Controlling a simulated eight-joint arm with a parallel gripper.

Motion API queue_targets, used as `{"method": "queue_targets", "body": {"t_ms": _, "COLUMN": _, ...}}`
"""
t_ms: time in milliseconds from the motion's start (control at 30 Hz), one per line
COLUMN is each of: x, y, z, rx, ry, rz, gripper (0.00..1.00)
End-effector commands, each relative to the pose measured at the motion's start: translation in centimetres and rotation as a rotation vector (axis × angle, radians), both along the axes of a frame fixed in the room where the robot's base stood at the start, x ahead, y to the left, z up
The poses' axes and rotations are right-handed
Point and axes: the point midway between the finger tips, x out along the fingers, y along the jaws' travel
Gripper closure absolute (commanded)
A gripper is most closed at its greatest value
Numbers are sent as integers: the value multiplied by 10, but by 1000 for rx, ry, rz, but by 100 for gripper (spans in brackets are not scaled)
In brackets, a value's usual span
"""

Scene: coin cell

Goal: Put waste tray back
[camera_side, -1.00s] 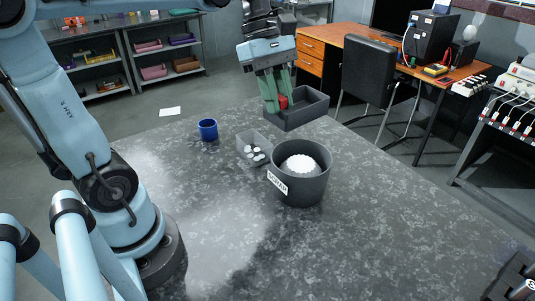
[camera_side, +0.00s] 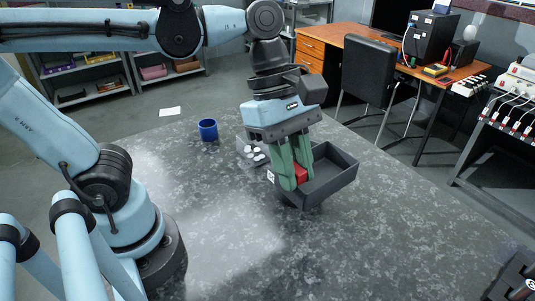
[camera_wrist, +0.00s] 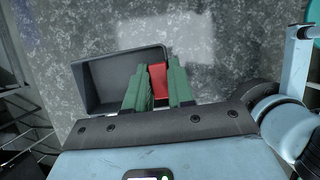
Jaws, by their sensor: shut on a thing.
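The waste tray (camera_side: 338,186) is a dark grey open box with a red grip block (camera_side: 301,174) on its near left side. My gripper (camera_side: 296,178) points down with its green fingers shut on the red block. The tray is held at the right-middle of the table, in front of the scrap bin's place. In the wrist view, the red block (camera_wrist: 158,80) sits between the fingers (camera_wrist: 159,68), and the tray (camera_wrist: 92,88) extends left. The tray looks empty. I cannot tell how high it is above the table.
The table front is clear.

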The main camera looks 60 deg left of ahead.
Motion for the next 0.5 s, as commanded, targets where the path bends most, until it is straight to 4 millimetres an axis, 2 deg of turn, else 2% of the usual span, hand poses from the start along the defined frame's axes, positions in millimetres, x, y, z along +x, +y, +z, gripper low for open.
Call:
{"method": "queue_targets", "body": {"t_ms": 33, "x": -13, "y": -12, "z": -4, "rx": 0, "ry": -1, "rz": -16, "gripper": 100}}
{"method": "queue_targets", "body": {"t_ms": 200, "x": -50, "y": -41, "z": -15, "rx": 0, "ry": -2, "rz": -25, "gripper": 100}}
{"method": "queue_targets", "body": {"t_ms": 500, "x": -113, "y": -74, "z": -35, "rx": -1, "ry": -4, "rz": -45, "gripper": 100}}
